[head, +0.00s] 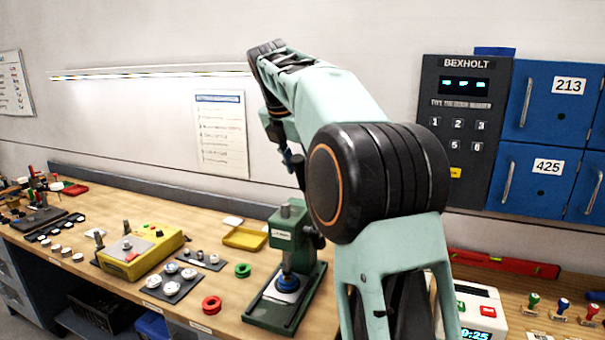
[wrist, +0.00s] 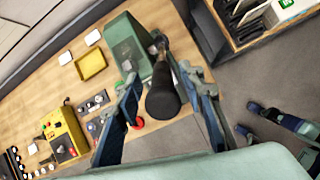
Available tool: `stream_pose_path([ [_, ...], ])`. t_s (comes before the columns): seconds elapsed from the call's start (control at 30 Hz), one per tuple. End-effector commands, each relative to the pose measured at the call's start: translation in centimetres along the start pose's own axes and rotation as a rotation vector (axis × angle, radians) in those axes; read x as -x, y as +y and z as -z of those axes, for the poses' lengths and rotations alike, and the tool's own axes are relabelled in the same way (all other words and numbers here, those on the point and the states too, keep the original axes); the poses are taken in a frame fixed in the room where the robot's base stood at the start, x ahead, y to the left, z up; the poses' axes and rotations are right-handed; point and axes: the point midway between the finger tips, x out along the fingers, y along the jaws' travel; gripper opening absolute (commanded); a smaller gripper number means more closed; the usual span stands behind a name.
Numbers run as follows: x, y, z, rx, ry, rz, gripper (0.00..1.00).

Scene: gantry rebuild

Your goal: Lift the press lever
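The green press (head: 290,248) stands on the workbench, with a blue round piece (head: 288,282) under its ram. Its black lever handle (wrist: 162,92) points toward the camera in the wrist view, and the press body (wrist: 127,47) is behind it. In the head view, a dark part of the lever (head: 318,238) shows at the press's right side, partly hidden by my arm. My gripper (wrist: 158,74) is open, with one blue finger on each side of the handle in the wrist view. I cannot tell whether either finger touches it. In the head view, my gripper (head: 298,170) hangs above the press.
Red (head: 212,305) and green rings (head: 243,270), a yellow tray (head: 245,238) and a yellow box (head: 140,252) lie left of the press. A white timer device (head: 476,312) stands to the right. Blue lockers (head: 545,130) are on the wall. My arm hides some bench.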

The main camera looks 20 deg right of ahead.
Motion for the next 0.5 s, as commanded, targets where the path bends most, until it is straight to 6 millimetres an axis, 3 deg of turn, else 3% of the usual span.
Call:
stream_pose_path([
  [0.3,7.0,0.0,-0.1,-0.001,-0.004,-0.004,0.36],
  [0.5,9.2,0.0,-0.1,-0.001,-0.003,-0.003,0.36],
])
